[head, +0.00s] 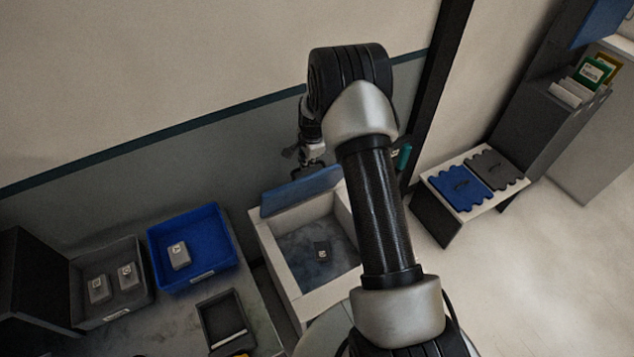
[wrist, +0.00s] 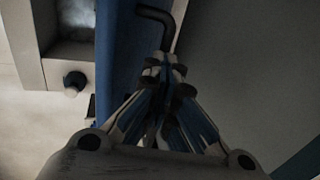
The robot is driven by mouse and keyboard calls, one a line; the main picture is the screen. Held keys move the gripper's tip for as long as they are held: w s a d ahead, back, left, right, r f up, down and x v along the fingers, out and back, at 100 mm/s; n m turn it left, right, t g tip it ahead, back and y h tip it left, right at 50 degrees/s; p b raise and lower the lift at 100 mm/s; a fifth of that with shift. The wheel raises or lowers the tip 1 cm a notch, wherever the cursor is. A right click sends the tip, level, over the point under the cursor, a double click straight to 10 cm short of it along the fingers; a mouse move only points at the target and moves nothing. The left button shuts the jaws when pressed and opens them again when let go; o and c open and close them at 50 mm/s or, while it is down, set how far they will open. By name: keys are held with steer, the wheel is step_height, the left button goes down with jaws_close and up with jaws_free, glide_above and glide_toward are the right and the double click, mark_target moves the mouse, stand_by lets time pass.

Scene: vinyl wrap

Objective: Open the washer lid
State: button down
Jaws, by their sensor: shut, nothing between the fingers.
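The washer (head: 279,262) is a white open-topped box with a dark interior. Its blue lid (head: 290,194) stands raised along the back edge, so the inside shows. In the wrist view the lid (wrist: 117,45) runs as a blue strip, with a black bent handle (wrist: 155,13) beside it. My gripper (head: 309,163) is behind the raised lid in the head view, partly hidden by my arm. In the wrist view my gripper (wrist: 164,66) is shut and empty, its tips close to the handle; I cannot tell whether they touch.
A blue bin (head: 222,262), a grey bin (head: 75,290) and a dark tray (head: 207,318) stand left. A rack (head: 437,190) with blue and grey pads is right. A wall (head: 130,80) is behind. Floor is clear at right.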

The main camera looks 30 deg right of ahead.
steer(key=c, duration=2.3)
jaws_free()
steer(key=f, duration=0.1)
steer(key=s+f, duration=0.1)
steer(key=shift+s+a+f+g, duration=0.15)
steer(key=shift+a+f+g, duration=0.15)
steer(key=shift+f, duration=0.1)
steer(key=o, duration=0.3)
steer(key=shift+s+d+r, duration=0.15)
steer(key=shift+s+r, duration=0.05)
steer(key=shift+s, duration=0.55)
steer(key=o, duration=0.3)
steer(key=shift+w+d+f, duration=0.1)
steer(key=shift+w+f, duration=0.3)
steer(key=shift+w, duration=0.35)
steer(key=shift+s+r, duration=0.1)
steer(key=shift+r, duration=0.05)
steer(key=shift+r, duration=0.2)
